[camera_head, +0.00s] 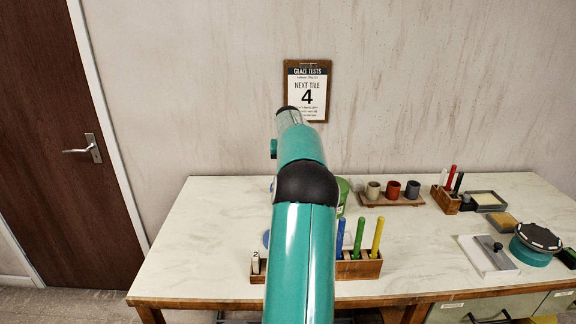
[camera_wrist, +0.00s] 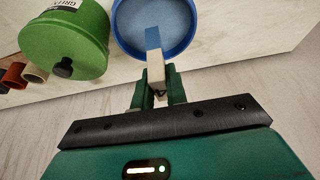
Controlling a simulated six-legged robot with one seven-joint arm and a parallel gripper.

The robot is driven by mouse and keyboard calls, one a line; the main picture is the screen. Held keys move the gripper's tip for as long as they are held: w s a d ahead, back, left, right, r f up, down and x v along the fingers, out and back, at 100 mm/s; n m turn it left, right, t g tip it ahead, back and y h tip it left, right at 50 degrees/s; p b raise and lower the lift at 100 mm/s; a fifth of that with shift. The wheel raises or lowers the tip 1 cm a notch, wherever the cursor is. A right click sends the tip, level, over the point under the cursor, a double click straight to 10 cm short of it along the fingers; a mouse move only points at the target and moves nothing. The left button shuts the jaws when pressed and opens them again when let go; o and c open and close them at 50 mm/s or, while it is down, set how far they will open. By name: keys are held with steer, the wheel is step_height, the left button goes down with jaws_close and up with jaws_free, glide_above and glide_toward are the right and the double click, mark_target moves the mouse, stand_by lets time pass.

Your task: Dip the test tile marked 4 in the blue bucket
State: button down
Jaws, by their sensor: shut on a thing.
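In the wrist view my gripper (camera_wrist: 158,88) is shut on a narrow pale test tile (camera_wrist: 155,72). The tile's far end is blue and its held end is off-white; no number can be read on it. The tile is over the open blue bucket (camera_wrist: 117,22), which holds blue liquid; whether the tip touches the liquid I cannot tell. In the head view my arm hides the gripper, the tile and most of the bucket. A sign (camera_head: 307,92) on the wall reads "Next tile 4".
A green lidded bucket (camera_wrist: 62,42) stands beside the blue one. A tile marked 2 (camera_head: 256,262) stands in a rack at the table's front. A wooden holder (camera_head: 362,268) has blue, green and yellow sticks. Several cups (camera_head: 392,190) stand behind; the table's left part is clear.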

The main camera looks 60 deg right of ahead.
steer(key=shift+r, duration=1.55)
steer(key=shift+a, duration=0.1)
